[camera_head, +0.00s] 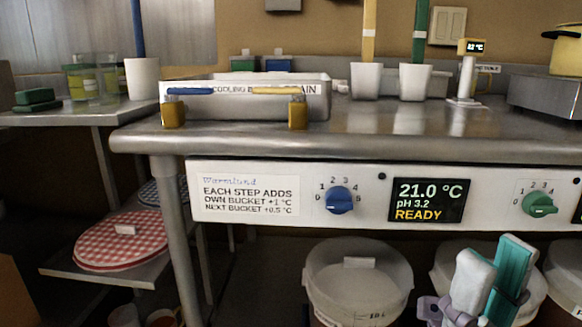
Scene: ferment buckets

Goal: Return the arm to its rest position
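My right gripper (496,252) shows at the lower right, in front of the buckets under the bench. My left gripper and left arm are not in view.
The steel bench edge (350,145) and control panel (245,192), with blue (340,200) and green (540,204) knobs, lie above my gripper. A white bucket (358,280) stands left of it. A cooling tray (240,105) and white cups (366,80) sit on the bench.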

